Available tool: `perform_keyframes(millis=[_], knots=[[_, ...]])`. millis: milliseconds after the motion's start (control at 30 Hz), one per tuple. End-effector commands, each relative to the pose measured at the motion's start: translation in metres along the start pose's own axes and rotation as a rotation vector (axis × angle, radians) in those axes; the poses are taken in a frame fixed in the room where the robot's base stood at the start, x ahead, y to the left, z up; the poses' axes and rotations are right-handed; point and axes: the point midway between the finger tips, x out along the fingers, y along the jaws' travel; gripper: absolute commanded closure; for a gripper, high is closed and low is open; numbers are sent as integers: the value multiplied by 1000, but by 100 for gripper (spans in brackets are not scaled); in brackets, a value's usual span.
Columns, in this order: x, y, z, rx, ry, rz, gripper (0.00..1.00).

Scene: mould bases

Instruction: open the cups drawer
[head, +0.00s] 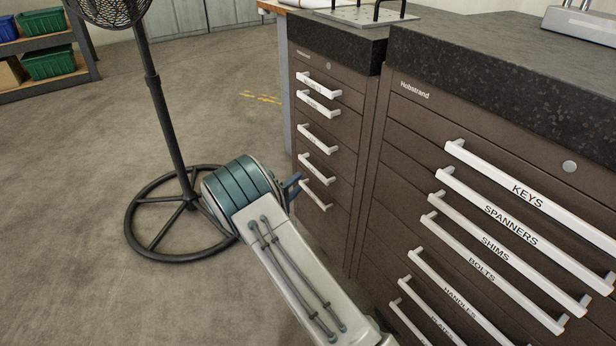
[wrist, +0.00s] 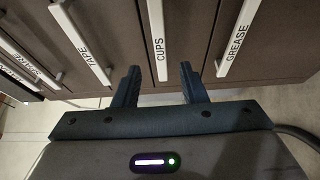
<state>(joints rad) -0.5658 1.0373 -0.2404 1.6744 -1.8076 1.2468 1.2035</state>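The cups drawer has a white bar handle (wrist: 158,42) marked CUPS, upright in the middle of the wrist view. By order of handles it matches the fourth handle down (head: 317,170) on the narrower brown cabinet in the head view, where its label is too small to read. My gripper (wrist: 160,76) is open, its two dark fingers on either side of the lower end of the CUPS handle as seen. I cannot tell whether the handle is between the fingers or just beyond them. In the head view my gripper (head: 293,182) is partly hidden by my wrist, close to the cabinet front. The drawer looks shut.
The TAPE handle (wrist: 82,46) and GREASE handle (wrist: 239,38) flank the CUPS handle. A wider cabinet (head: 400,130) with KEYS, SPANNERS and other drawers stands at right, near my arm. A fan's round base (head: 140,248) is at left. Open floor lies beyond.

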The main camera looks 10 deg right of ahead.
Motion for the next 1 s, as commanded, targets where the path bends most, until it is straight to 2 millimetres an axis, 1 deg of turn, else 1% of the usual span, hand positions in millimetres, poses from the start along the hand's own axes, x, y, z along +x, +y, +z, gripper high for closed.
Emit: perform_keyframes(millis=[33,100,200,333,500,767,800,867,900,933,1000], knots=[[13,-2,1,2,-3,2,62],[27,-2,1,1,-3,1,62],[45,-2,0,2,-2,1,62],[62,-1,0,1,-2,0,62],[73,0,0,0,1,-1,62],[74,0,0,0,0,-1,62],[74,0,0,0,0,-1,65],[74,0,0,0,0,-1,81],[74,0,0,-1,0,-1,92],[74,0,0,-1,0,-1,100],[74,0,0,-1,0,-1,100]])
